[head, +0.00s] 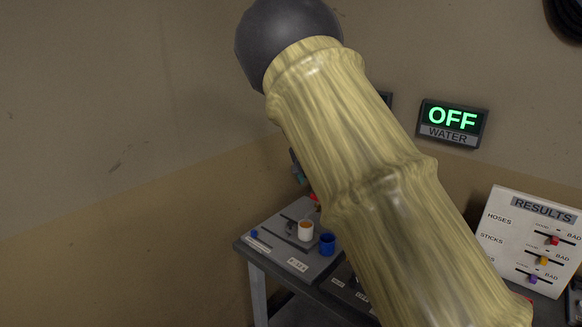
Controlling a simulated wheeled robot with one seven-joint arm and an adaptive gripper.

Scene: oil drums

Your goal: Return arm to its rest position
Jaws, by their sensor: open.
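A thick pale yellow, ribbed, bamboo-like length with a dark grey ball at its upper end crosses the middle of the head view, very close to the camera. It looks like part of my arm (365,175), raised and slanting from lower right to upper left. It hides part of the wall and the table behind it. My gripper does not show in this view, and I see nothing held.
A RESULTS panel (530,240) with sliders stands at right. A wall sign (452,122) reads OFF, WATER. The left side is bare wall.

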